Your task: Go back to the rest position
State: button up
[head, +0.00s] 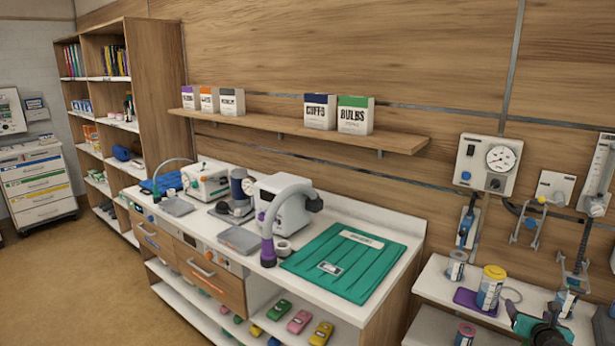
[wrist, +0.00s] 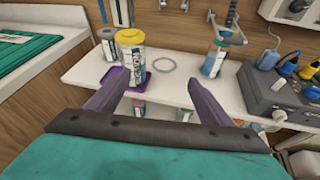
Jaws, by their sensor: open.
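My gripper (wrist: 156,98) is open in the wrist view, its two purple-grey fingers spread wide with nothing between them. It points over the front edge of the white shelf (wrist: 185,92). In the head view my gripper (head: 541,328) is at the lower right, dark and teal, in front of the same shelf. A yellow-lidded canister (wrist: 132,55) stands upright on a purple mat (wrist: 146,88) beyond the left finger; it also shows in the head view (head: 489,290). I cannot tell the exact gap between finger and mat.
A grey-lidded canister (wrist: 107,45), a pale ring (wrist: 162,65) and a blue-labelled canister (wrist: 215,58) stand or lie on the shelf. A grey device (wrist: 282,95) with coloured plugs is at right. A counter (head: 390,225) with a green folded cloth (head: 343,262) is at left. Floor at left is clear.

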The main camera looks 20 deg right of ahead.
jog(key=w+a+f+m+h+b, duration=0.1)
jog(key=w+a+f+m, duration=0.9)
jog(key=w+f, duration=0.15)
jog(key=s+a+f+m+g+y+b, duration=0.3)
jog(key=a+f+m+g, duration=0.65)
jog(key=a+f, duration=1.5)
jog(key=s+a+f+m+g+y, duration=0.2)
jog(key=s+a+f, duration=0.2)
jog(key=s+a, duration=0.3)
jog(key=s+a+f+m+g+y, duration=0.2)
jog(key=s+a, duration=0.5)
jog(key=a, duration=0.5)
jog(key=s+a+f+m+g+y, duration=0.2)
jog(key=s+a+f, duration=0.4)
jog(key=a, duration=0.4)
jog(key=shift+s+a+f+m+y, duration=0.35)
jog(key=shift+s+y, duration=0.35)
jog(key=shift+y, duration=0.1)
jog(key=shift+g, duration=0.25)
